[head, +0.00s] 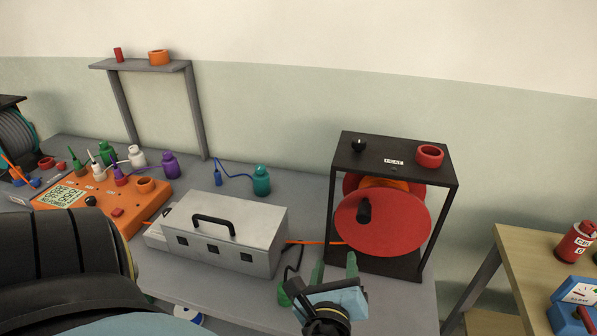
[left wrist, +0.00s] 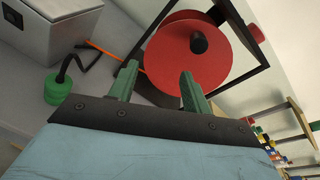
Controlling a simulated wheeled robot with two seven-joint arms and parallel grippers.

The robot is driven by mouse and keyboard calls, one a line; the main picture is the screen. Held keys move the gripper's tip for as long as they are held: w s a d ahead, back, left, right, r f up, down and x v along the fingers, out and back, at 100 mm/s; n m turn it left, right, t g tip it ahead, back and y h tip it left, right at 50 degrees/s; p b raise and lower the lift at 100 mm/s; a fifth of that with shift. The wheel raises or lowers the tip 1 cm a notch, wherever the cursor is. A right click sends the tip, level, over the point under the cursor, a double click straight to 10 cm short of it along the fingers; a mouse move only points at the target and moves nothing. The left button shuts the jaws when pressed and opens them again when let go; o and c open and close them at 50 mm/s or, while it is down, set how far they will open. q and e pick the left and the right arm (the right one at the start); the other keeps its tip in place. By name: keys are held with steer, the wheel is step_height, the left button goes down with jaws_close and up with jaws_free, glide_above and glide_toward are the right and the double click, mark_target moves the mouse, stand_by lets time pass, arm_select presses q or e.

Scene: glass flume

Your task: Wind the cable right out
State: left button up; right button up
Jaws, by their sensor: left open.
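The cable reel is a red disc (head: 383,222) with a black crank knob (head: 364,211), in a black open frame (head: 447,187) at the right of the bench. Orange cable (head: 333,242) runs from the reel leftward to the grey metal box (head: 235,216). The reel disc (left wrist: 188,56) and its knob (left wrist: 198,43) also show in the left wrist view. My left gripper (head: 335,270) is open and empty, just in front of the reel's lower left, its green fingers (left wrist: 157,82) apart and short of the knob. My right gripper is not in view.
An orange panel (head: 118,205) with plugs stands at the left. A green cylinder (left wrist: 58,88) on a black cord lies beside the box. A wooden table (head: 540,250) stands at the right.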

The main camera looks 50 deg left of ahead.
arm_select(q)
steer(key=s+f+n+g+h, duration=0.7)
steer(key=s+f+n, duration=0.2)
steer(key=n, duration=0.8)
steer(key=shift+s+d+f+n+g, duration=0.2)
steer(key=shift+s+f+n+g, duration=0.15)
steer(key=shift+f, duration=0.25)
